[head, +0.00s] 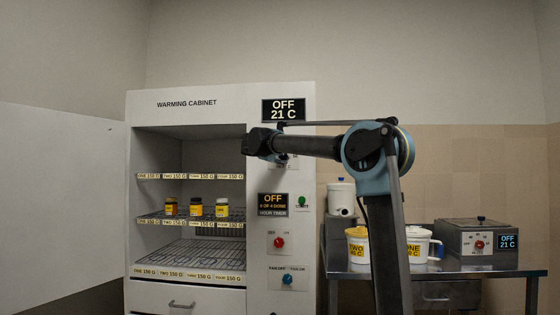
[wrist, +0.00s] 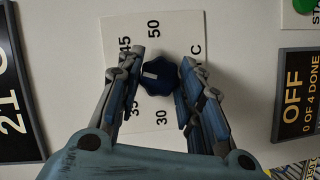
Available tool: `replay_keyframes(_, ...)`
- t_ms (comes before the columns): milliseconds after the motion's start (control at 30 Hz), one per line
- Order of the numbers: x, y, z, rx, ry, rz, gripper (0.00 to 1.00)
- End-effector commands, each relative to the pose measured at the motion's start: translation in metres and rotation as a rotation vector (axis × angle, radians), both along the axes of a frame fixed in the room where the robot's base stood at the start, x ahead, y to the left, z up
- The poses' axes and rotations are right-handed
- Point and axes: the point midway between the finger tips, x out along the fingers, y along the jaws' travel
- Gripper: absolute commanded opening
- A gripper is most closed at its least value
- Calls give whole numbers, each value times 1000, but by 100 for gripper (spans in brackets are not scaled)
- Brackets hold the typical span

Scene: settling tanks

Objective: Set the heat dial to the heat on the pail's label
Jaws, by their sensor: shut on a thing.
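The heat dial (wrist: 157,77) is a dark blue knob on a white scale plate (wrist: 118,30) in the wrist view. My gripper (wrist: 164,62) is shut on it, one finger on each side. The knob's white mark points left in that view, towards the part of the scale between 35 and 45, which my left finger covers. Numbers 30, 35, 45 and 50 show. In the head view my arm hides the dial. A yellow-lidded pail labelled TWO (head: 357,246) and a white pail labelled ONE (head: 413,241) stand on the bench; their heat figures are too small to read surely.
The warming cabinet (head: 190,103) has its door (head: 60,200) open at left. Its display (head: 284,110) reads OFF, 21 C. Below are an hour timer (head: 273,204), a green button (head: 302,202), red and blue knobs. Small jars stand on the middle shelf.

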Motion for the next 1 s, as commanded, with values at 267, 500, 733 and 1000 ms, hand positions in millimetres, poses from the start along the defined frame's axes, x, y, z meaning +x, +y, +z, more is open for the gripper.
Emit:
replay_keyframes(267,0,-2,-1,241,-4,-4,10)
replay_keyframes(500,0,-2,0,387,-11,-2,10)
replay_keyframes(733,0,-2,0,464,-14,-2,10)
replay_keyframes(1000,1,-1,0,489,-15,0,10)
